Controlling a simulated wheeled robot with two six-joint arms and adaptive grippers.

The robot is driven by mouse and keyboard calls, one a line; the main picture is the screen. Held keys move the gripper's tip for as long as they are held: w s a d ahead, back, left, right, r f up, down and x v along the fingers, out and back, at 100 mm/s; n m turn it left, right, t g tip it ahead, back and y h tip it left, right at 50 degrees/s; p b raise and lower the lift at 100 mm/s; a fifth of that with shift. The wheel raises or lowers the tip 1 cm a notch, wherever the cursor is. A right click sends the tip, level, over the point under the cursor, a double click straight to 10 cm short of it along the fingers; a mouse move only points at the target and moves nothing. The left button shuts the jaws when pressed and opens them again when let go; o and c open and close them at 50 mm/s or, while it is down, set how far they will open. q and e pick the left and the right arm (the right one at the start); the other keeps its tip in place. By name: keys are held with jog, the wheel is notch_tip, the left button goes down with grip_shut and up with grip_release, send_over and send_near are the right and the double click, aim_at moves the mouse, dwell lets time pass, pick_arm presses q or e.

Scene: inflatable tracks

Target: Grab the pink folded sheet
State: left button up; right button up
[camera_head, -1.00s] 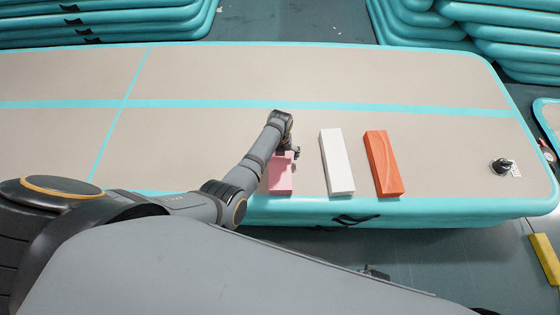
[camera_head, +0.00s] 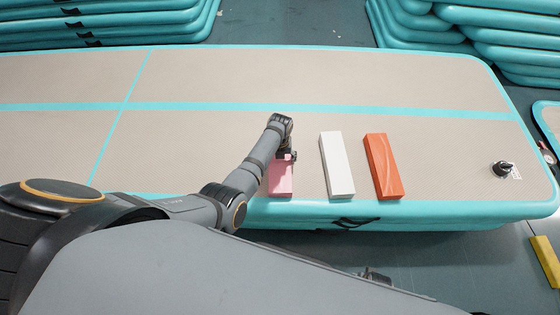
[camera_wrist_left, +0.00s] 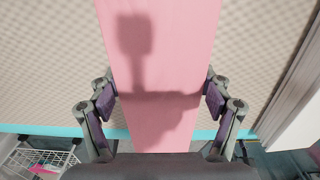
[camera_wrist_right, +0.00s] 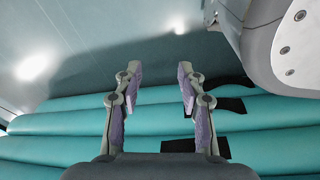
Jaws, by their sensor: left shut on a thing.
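The pink folded sheet (camera_head: 281,180) lies on the near part of the beige inflatable track, left of the white one. My left gripper (camera_head: 288,155) is at its far end, and the arm hides part of it.
A white folded sheet (camera_head: 337,165) and an orange one (camera_head: 383,166) lie to the right on the inflatable track (camera_head: 430,135). A black valve (camera_head: 502,168) is near its right end. Stacked teal tracks (camera_head: 110,20) stand behind. A wire basket (camera_wrist_left: 40,160) shows in the left wrist view.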

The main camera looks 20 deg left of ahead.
pick_arm(q)
jog(key=shift+r, duration=0.15)
jog(key=shift+r, duration=0.2)
notch_tip(320, 180, up, 3)
jog(key=shift+w+f+p, duration=0.1)
jog(key=shift+p, duration=0.85)
jog(key=s+r+p, duration=0.1)
jog(key=r, duration=0.1)
jog(key=s+a+r+p, duration=0.1)
jog(key=s+r, duration=0.1)
jog(key=s+r+p, duration=0.1)
jog(key=r+p, duration=0.1)
jog(key=shift+s+a+r, duration=0.1)
jog(key=shift+s+a, duration=0.15)
jog(key=shift+s, duration=0.15)
jog(key=s+a+r+p, duration=0.2)
jog(key=s+r, duration=0.1)
jog(key=s, duration=0.5)
jog(key=shift+s+a+r+p, duration=0.3)
jog(key=shift+s+a, duration=0.05)
jog(key=shift+a, duration=0.05)
pick_arm(e)
jog(key=s+r, duration=0.2)
jog(key=s, duration=0.8)
jog(key=shift+s+d+r, duration=0.15)
jog(key=shift+s+r, duration=0.05)
jog(key=shift+s, duration=0.05)
